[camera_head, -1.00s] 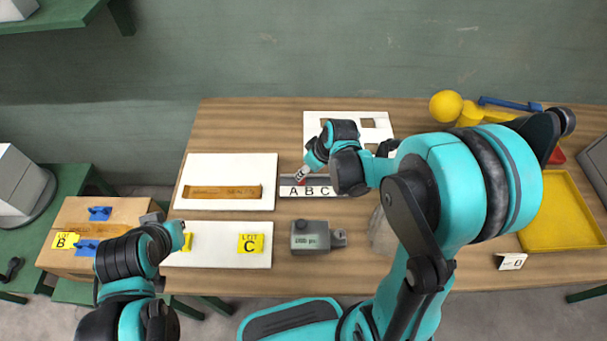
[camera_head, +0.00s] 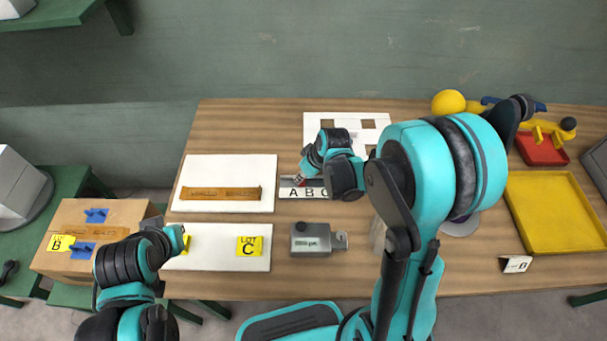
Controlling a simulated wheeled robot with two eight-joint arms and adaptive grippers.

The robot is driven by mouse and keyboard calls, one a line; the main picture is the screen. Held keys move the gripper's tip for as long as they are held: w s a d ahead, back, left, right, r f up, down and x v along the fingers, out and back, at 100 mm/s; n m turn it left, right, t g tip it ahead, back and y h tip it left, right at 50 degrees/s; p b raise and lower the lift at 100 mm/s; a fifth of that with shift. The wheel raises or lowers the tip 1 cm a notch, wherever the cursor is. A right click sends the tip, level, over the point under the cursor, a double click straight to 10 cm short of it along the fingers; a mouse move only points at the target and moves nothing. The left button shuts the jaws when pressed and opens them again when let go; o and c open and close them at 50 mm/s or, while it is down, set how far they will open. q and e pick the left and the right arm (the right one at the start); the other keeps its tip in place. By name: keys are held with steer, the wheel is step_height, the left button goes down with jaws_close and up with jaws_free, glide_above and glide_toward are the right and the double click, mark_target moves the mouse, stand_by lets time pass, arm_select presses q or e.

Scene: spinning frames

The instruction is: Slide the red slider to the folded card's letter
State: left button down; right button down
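A letter strip (camera_head: 290,193) lies on the table's middle, with A, B and part of C showing; my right arm hides its right end. A small patch of red, likely the slider (camera_head: 300,181), shows at the strip's upper edge above A and B. My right gripper (camera_head: 299,179) is right at it; the fingers are too small to tell whether they grip it. A white folded card (camera_head: 516,264) stands at the front right, its letter looking like B. My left gripper (camera_head: 182,238) is over the left end of the lower white board, its fingers unclear.
A grey device (camera_head: 310,238) sits just below the strip. White boards (camera_head: 230,170) (camera_head: 215,258) lie left, the lower bearing a yellow C card (camera_head: 250,246). A yellow tray (camera_head: 555,215) and red tray (camera_head: 541,151) are right. A white cutout plate (camera_head: 347,118) is behind.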

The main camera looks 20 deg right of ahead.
steer(key=shift+s+d, duration=0.2)
steer(key=shift+d, duration=0.45)
steer(key=shift+s+d, duration=0.15)
steer(key=shift+d, duration=0.45)
steer(key=c, duration=1.3)
jaws_free()
steer(key=v, duration=1.2)
steer(key=shift+s+a+r+m+t+h, duration=0.45)
steer(key=shift+s+m, duration=0.5)
steer(key=shift+s, duration=1)
steer(key=shift+s+a+r+m+t+h, duration=0.4)
steer(key=shift+s+r+m+t, duration=0.45)
steer(key=shift+s, duration=1.05)
steer(key=shift+s+a+r+m+t+h, duration=0.25)
steer(key=shift+s+a+r+m+t, duration=0.2)
steer(key=shift+s+m, duration=1.1)
